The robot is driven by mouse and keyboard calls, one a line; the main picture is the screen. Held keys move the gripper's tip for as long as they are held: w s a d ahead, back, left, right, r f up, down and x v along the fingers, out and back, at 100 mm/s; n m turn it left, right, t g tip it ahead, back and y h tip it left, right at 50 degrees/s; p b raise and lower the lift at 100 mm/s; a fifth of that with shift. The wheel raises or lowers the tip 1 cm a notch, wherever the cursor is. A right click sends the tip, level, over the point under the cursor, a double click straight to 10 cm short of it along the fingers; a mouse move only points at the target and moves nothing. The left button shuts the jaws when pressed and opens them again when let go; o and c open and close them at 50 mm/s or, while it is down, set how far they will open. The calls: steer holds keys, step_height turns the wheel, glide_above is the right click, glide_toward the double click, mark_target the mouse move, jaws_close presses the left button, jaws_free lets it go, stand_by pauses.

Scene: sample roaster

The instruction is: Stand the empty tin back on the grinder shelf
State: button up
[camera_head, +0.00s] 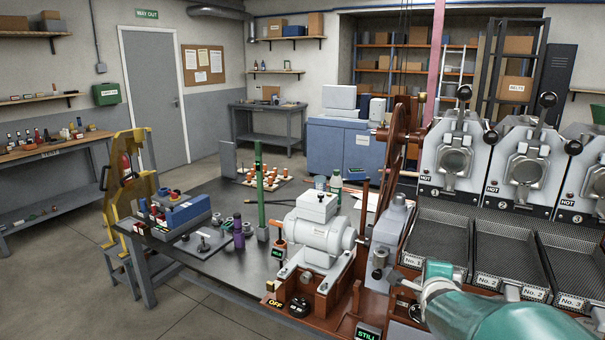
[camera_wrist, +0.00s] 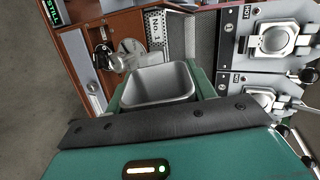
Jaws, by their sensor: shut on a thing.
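In the wrist view, my gripper (camera_wrist: 160,82) has its green fingers on either side of a grey, square-mouthed metal tin (camera_wrist: 158,98) and is shut on it. The tin's open mouth faces the camera and its inside looks bare. Beyond the tin is a brown surface (camera_wrist: 122,24) with a silver, round-fronted machine part (camera_wrist: 124,58); I cannot tell whether the tin touches it. In the head view, a grey upright machine (camera_head: 392,228), possibly the grinder, stands left of the roasters. My teal arm covers the lower right there, and the tin cannot be made out. The shelf is not clearly visible.
Mesh cooling trays (camera_head: 437,247) marked No. 1 to No. 3 sit below the roasters (camera_head: 452,160), which carry HOT labels. A white motor (camera_head: 318,232) on a brown base and a large wheel (camera_head: 400,150) stand to the left. Open floor (camera_head: 60,285) lies at far left.

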steer(key=w+a+f+n+y, duration=0.1)
steer(key=a+f, duration=0.3)
steer(key=f, duration=0.5)
steer(key=w+a+f+n+y, duration=0.1)
steer(key=a+f, duration=0.3)
steer(key=f, duration=0.6)
steer(key=w+a+f+n+y, duration=0.1)
steer(key=a+f, duration=0.4)
steer(key=f, duration=0.5)
steer(key=shift+w+n+t+y, duration=0.35)
steer(key=shift+w+y, duration=0.25)
steer(key=shift+w, duration=0.7)
